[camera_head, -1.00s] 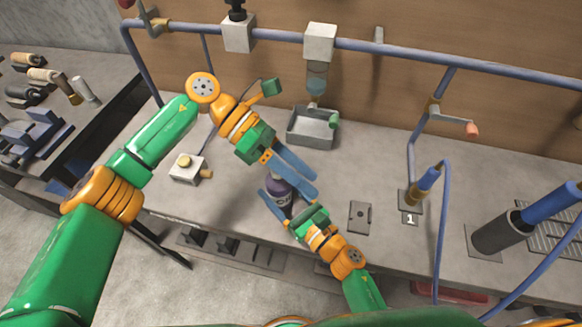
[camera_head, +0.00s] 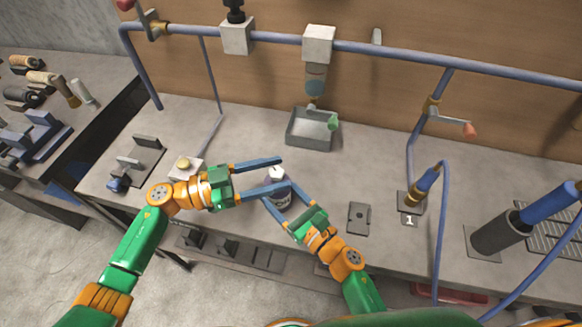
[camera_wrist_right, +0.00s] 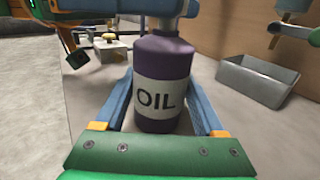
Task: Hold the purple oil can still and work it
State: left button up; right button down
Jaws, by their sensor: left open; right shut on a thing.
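The purple oil can (camera_head: 281,201) stands upright on the bench, with a pale label reading OIL; it fills the middle of the right wrist view (camera_wrist_right: 163,62). My right gripper (camera_head: 281,190) is shut on the can's body, one finger on each side, as the right wrist view (camera_wrist_right: 162,85) also shows. My left gripper (camera_head: 284,173) is open, its two long blue fingers reaching in from the left at the height of the can's pale top. In the head view that top lies between the fingers. Whether they touch it I cannot tell.
A grey metal tray (camera_head: 311,144) stands behind the can under a pipe outlet (camera_head: 315,85). A small box with a yellow button (camera_head: 183,163) is close to my left wrist. A flat plate (camera_head: 359,218) lies right of the can. Pipes run along the back wall.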

pick_arm(q)
jog(key=x, duration=0.4)
grip_shut()
